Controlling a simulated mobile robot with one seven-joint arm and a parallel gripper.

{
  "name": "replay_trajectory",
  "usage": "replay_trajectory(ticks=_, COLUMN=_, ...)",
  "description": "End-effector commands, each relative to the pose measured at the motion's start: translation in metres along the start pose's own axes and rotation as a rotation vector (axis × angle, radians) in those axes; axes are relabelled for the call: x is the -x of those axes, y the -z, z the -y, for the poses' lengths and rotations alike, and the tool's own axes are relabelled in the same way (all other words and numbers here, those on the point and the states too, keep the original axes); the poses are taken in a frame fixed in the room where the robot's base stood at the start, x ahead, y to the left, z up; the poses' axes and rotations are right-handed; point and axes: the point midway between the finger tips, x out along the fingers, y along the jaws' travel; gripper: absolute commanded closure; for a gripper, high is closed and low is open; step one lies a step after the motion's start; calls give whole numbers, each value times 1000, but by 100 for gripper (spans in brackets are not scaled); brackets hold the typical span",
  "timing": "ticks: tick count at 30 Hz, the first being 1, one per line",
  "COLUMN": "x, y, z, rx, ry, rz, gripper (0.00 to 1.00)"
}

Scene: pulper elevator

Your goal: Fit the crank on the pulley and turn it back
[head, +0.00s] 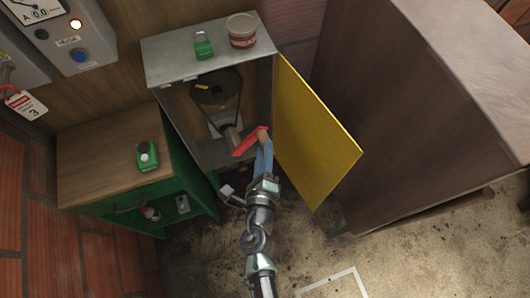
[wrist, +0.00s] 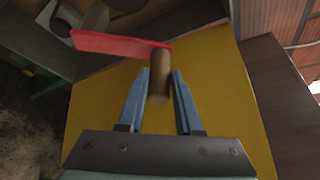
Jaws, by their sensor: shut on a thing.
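The crank has a flat red arm (head: 247,142) and a brown wooden handle (wrist: 159,76). My gripper (head: 265,142) is shut on the wooden handle; in the wrist view its blue fingers (wrist: 159,88) stand either side of it. The red arm reaches left from the handle, its far end near a grey shaft-like part (head: 230,139) in the open grey cabinet. I cannot tell whether they touch or are joined. A dark pulley (head: 214,88) with a belt sits deeper in the cabinet, with a yellow mark on it.
The yellow cabinet door (head: 312,135) stands open close right of my gripper. A green padlock (head: 203,45) and a tub (head: 242,31) stand on the cabinet top (head: 165,64). A green device (head: 147,155) lies on the wooden bench (head: 85,168). A large brown box (head: 400,110) stands right.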

Motion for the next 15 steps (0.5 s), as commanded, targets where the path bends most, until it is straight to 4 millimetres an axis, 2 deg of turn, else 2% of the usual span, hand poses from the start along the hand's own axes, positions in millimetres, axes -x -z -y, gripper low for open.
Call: replay_trajectory(ticks=15, x=-46, y=-24, z=2, rx=-3, ry=4, rz=1, gripper=100)
